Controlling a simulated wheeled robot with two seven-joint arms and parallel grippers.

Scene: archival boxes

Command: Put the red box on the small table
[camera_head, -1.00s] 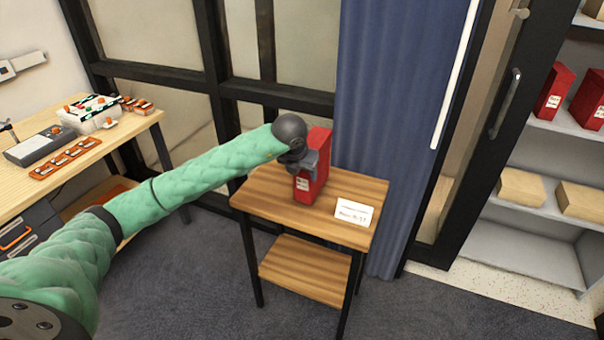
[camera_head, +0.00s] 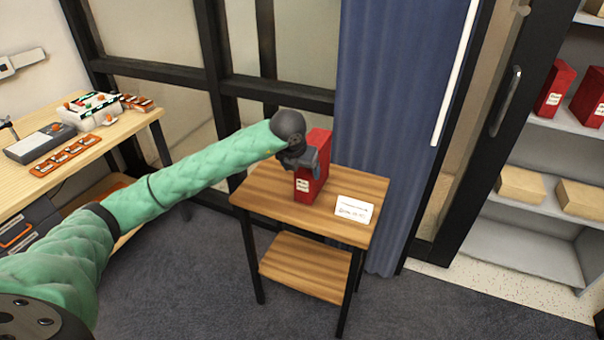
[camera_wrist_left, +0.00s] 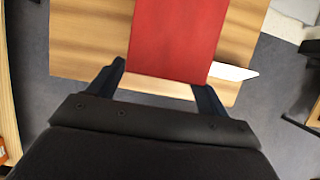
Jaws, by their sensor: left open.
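The red box (camera_head: 314,170) stands upright on the top of the small wooden table (camera_head: 262,207), towards its back. It has a white label low on its front. My left gripper (camera_head: 303,160) is open at the box's left side in the head view, and partly covers it. In the left wrist view the red box (camera_wrist_left: 178,35) lies ahead of the open fingers (camera_wrist_left: 160,88), with table top showing between the box's near edge and the gripper body. My right gripper is not in view.
A white card (camera_head: 354,209) is on the table's front right. A lower shelf (camera_head: 305,268) sits beneath. A blue curtain (camera_head: 400,120) hangs behind. Shelving at right holds more red boxes (camera_head: 555,90) and tan boxes (camera_head: 522,186). A desk with devices (camera_head: 40,143) stands at left.

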